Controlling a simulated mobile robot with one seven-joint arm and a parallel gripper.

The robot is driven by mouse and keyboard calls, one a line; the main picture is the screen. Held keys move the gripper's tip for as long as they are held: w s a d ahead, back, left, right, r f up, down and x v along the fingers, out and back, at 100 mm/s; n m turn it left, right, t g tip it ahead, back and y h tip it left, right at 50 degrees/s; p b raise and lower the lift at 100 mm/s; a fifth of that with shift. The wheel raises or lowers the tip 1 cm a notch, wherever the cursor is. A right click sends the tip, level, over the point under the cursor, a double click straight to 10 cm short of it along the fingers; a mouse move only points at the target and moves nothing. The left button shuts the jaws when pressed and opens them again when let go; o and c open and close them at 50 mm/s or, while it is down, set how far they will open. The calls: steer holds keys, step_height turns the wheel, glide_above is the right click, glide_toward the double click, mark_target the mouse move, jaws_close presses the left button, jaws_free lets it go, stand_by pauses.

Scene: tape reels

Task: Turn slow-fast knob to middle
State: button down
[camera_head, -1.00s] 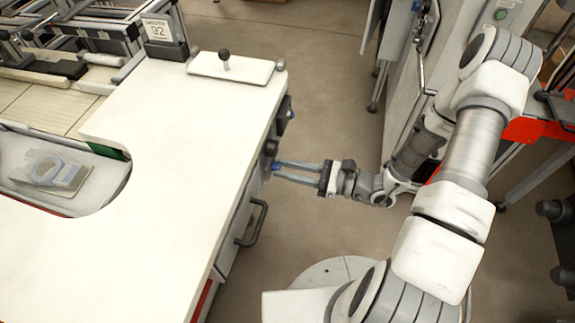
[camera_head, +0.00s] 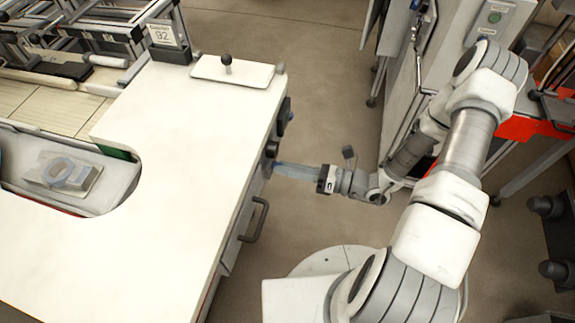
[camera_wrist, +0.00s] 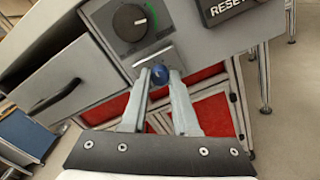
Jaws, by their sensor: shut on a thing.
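Above the plate, a black dial (camera_wrist: 130,22) with a green arc scale shows in the wrist view, apart from the fingers. I cannot read any slow or fast label.
A black RESET box (camera_wrist: 228,10) is right of the dial. A drawer with a dark handle (camera_wrist: 55,97) is at the left; the handle also shows in the head view (camera_head: 256,220). The white worktop (camera_head: 180,160) overhangs the panel.

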stand_by(0.4)
steer(key=c, duration=0.7)
jaws_free()
steer(key=v, duration=1.7)
steer(key=shift+d, duration=0.2)
